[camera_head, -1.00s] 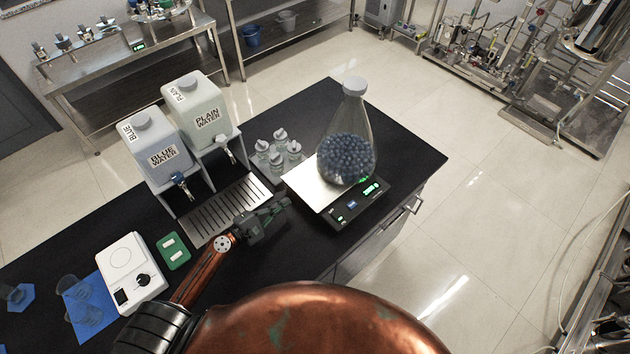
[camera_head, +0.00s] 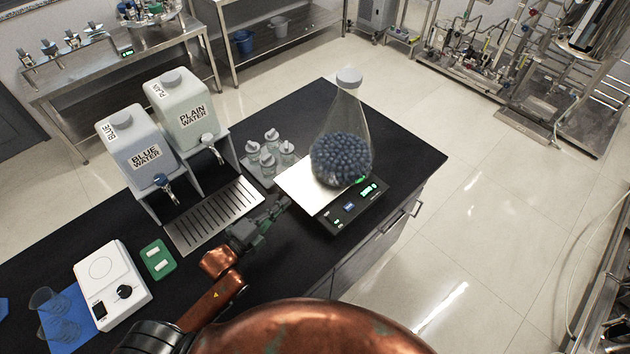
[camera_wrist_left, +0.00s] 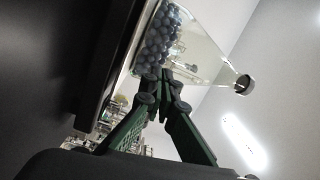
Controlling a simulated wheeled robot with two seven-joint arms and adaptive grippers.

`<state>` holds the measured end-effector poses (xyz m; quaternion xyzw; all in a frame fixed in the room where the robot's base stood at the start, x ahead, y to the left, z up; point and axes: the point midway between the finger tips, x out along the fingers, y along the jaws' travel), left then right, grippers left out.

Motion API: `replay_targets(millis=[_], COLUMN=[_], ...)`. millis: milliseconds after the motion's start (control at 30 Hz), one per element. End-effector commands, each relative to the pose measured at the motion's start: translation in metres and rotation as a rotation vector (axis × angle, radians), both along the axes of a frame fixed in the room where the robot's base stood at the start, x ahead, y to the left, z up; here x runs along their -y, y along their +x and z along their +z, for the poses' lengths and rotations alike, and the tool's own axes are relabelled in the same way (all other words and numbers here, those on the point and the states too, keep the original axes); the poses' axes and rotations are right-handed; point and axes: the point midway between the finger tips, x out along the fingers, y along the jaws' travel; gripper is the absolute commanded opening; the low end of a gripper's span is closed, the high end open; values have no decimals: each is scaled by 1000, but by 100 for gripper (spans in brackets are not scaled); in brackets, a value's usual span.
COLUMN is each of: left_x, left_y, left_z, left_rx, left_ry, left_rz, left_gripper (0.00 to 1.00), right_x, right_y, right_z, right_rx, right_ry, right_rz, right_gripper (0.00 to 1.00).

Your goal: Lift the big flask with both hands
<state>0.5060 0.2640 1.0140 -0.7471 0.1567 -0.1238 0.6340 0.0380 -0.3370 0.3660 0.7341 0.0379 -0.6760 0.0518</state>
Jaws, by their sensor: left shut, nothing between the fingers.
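The big flask (camera_head: 345,133) is clear glass with a pale cap and is partly filled with blue-grey beads. It stands upright on the metal plate of a black scale (camera_head: 303,187) with green lit displays. My left gripper (camera_head: 284,204) is shut and empty, low over the black bench at the scale's left front edge, apart from the flask. In the left wrist view the shut fingers (camera_wrist_left: 166,76) point toward the flask (camera_wrist_left: 190,50), which appears tilted because of the camera's angle. My right gripper is not in view.
Several small capped bottles (camera_head: 270,153) stand left of the scale. A drip tray (camera_head: 214,214), a blue water container (camera_head: 137,150) and a plain water container (camera_head: 185,110) are further left. A white device (camera_head: 112,286) and green pad (camera_head: 157,259) lie at the bench's left.

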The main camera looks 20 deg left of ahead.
Motion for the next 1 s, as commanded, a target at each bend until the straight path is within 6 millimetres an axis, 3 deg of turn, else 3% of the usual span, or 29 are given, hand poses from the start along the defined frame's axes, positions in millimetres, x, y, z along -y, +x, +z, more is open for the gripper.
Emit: replay_targets(millis=[100, 267, 700, 1000], left_x=[6, 12, 46, 62], left_y=[-2, 7, 85, 120], left_z=[2, 5, 7, 5], left_rx=[64, 84, 82, 79], left_ry=[121, 151, 145, 145], left_rz=[-10, -14, -12, -13], left_gripper=[0, 0, 0, 0], right_x=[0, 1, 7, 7], right_y=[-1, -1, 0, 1], right_z=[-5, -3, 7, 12], right_rx=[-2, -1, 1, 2], right_ry=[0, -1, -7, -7], right_rz=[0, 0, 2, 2], right_gripper=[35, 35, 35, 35])
